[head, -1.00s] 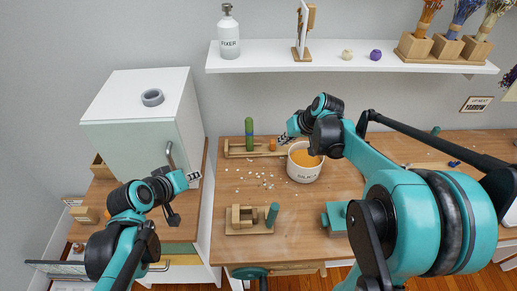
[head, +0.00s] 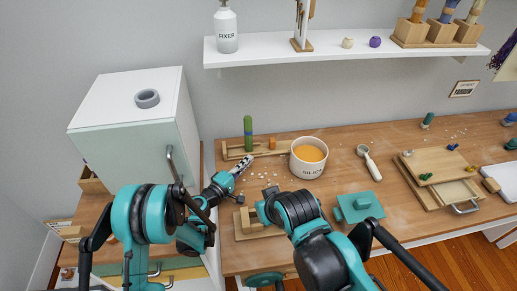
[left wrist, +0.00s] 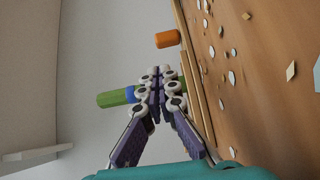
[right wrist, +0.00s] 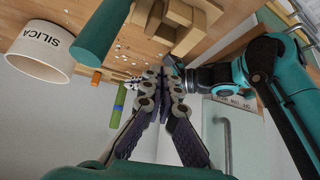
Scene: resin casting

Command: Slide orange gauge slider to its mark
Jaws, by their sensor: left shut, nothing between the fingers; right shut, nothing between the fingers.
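The orange slider (head: 272,143) sits toward the right end of the wooden gauge rail (head: 232,154) at the back of the table. It also shows in the left wrist view (left wrist: 167,39) and the right wrist view (right wrist: 97,77). A green upright piece with a blue band (head: 248,128) stands at the rail's left part. My left gripper (head: 247,160) is shut and empty, in front of the rail, left of the orange slider; its fingertips (left wrist: 157,76) overlap the green piece's end in the left wrist view. My right gripper (right wrist: 165,78) is shut and empty, near the wooden block stand.
The white SILICA pot (head: 308,160) stands right of the slider. The wooden block stand (head: 245,228) is in front, partly hidden by my right arm. White flakes litter the table before the rail. A teal box (head: 360,207) and a white scoop (head: 368,160) lie further right.

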